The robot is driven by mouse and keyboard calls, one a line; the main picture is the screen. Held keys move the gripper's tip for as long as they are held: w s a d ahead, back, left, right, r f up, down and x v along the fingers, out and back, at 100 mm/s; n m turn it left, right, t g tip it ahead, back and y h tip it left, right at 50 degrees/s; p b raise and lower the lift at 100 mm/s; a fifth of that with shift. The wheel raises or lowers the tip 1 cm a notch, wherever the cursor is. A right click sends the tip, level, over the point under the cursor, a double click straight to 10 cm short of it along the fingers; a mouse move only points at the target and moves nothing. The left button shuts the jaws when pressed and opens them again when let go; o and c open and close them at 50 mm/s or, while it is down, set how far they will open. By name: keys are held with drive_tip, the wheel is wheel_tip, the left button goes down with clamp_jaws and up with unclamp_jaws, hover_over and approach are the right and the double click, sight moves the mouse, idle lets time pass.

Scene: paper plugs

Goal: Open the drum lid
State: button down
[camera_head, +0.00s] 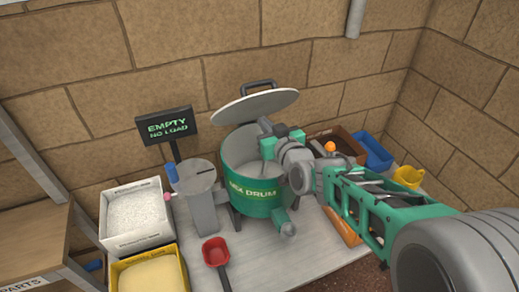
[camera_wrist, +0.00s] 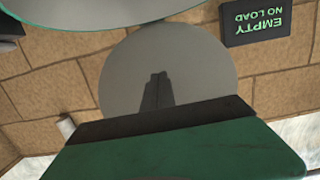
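The green drum (camera_head: 258,205), marked "MIX DRUM", stands at the middle of the table in the head view. Its round grey lid (camera_head: 240,110) is raised and tilted back above the opening, with a dark handle (camera_head: 259,86) at its top edge. The lid's grey inner face (camera_wrist: 205,65) fills the middle of the wrist view. My gripper (camera_head: 264,124) is over the drum's opening, in front of the lid and apart from the handle. In the wrist view its dark fingers (camera_wrist: 156,85) lie close together, with nothing seen between them.
A sign reading "EMPTY NO LOAD" (camera_head: 168,126) stands left of the drum. A white bin (camera_head: 137,242), a yellow bin (camera_head: 117,278) and a red scoop (camera_head: 215,251) are at the left and front. A blue bin (camera_head: 375,152) and yellow cup (camera_head: 409,176) are at the right. A brick wall (camera_head: 60,125) is behind.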

sight(255, 110)
drive_tip(key=shift+r+b+x, duration=0.3)
drive_tip(key=shift+b+x, duration=0.45)
drive_tip(key=shift+x, duration=1.2)
drive_tip(key=shift+r+b+x, duration=0.3)
drive_tip(key=shift+b+x, duration=0.5)
drive_tip(key=shift+x, duration=1.15)
drive_tip(key=shift+r+b+x, duration=0.3)
drive_tip(key=shift+b+x, duration=0.45)
drive_tip(key=shift+x, duration=1.2)
drive_tip(key=v, duration=0.1)
drive_tip(key=b+v, duration=0.1)
drive_tip(key=v, duration=0.1)
drive_tip(key=b+v, duration=0.1)
drive_tip(key=shift+s+d+f, duration=0.3)
drive_tip(key=shift+s+f, duration=0.05)
drive_tip(key=shift+s, duration=0.05)
drive_tip(key=shift+s+d+r, duration=0.1)
drive_tip(key=shift+s+d, duration=0.05)
drive_tip(key=shift+s, duration=0.25)
